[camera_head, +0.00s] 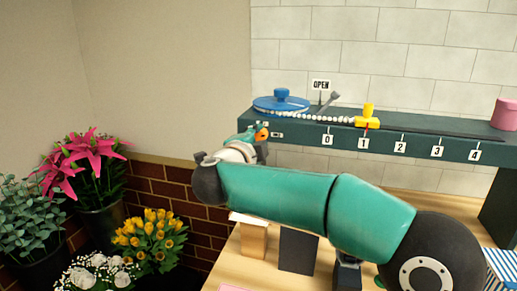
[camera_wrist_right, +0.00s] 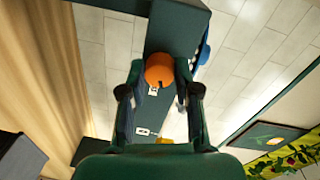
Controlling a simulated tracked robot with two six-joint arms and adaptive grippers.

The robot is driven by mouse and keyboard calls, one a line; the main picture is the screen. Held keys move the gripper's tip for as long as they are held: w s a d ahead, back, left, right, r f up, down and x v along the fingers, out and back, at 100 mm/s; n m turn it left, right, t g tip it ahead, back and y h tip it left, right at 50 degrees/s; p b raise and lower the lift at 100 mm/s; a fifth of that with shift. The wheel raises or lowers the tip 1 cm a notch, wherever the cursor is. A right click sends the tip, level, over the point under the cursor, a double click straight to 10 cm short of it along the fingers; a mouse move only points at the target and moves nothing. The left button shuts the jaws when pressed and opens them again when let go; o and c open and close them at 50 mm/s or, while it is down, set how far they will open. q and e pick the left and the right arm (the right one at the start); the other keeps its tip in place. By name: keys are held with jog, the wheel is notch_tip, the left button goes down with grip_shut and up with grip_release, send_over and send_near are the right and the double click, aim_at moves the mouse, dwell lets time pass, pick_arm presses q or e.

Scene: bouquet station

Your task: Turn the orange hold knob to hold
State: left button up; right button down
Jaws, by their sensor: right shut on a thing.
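The orange hold knob (camera_wrist_right: 159,70) sits on the dark front face of the shelf unit in the right wrist view. It shows as a small orange patch in the head view (camera_head: 262,134), mostly hidden by my right gripper (camera_head: 254,134). In the wrist view the fingers of my right gripper (camera_wrist_right: 159,80) lie on both sides of the knob, closed on it. A small white label (camera_wrist_right: 153,91) shows beside the knob, and another (camera_wrist_right: 142,131) lies farther along the face. My left gripper is in neither view.
The dark shelf (camera_head: 450,150) carries a blue disc (camera_head: 281,103), a bead chain, a yellow slider (camera_head: 367,118) and number tags. A pink pot (camera_head: 505,114) stands at its right end. Potted flowers (camera_head: 150,240) crowd the lower left. Small blocks (camera_head: 252,238) stand on the wooden table below.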

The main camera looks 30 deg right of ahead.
jog(key=m+b, duration=0.1)
jog(key=m, duration=0.1)
jog(key=m+b, duration=0.2)
jog(key=shift+f, duration=0.3)
jog(key=shift+m, duration=0.3)
jog(key=shift+y, duration=0.3)
jog(key=c, duration=0.8)
grip_release()
jog(key=shift+r, duration=0.15)
jog(key=shift+s, duration=0.1)
jog(key=v, duration=1.2)
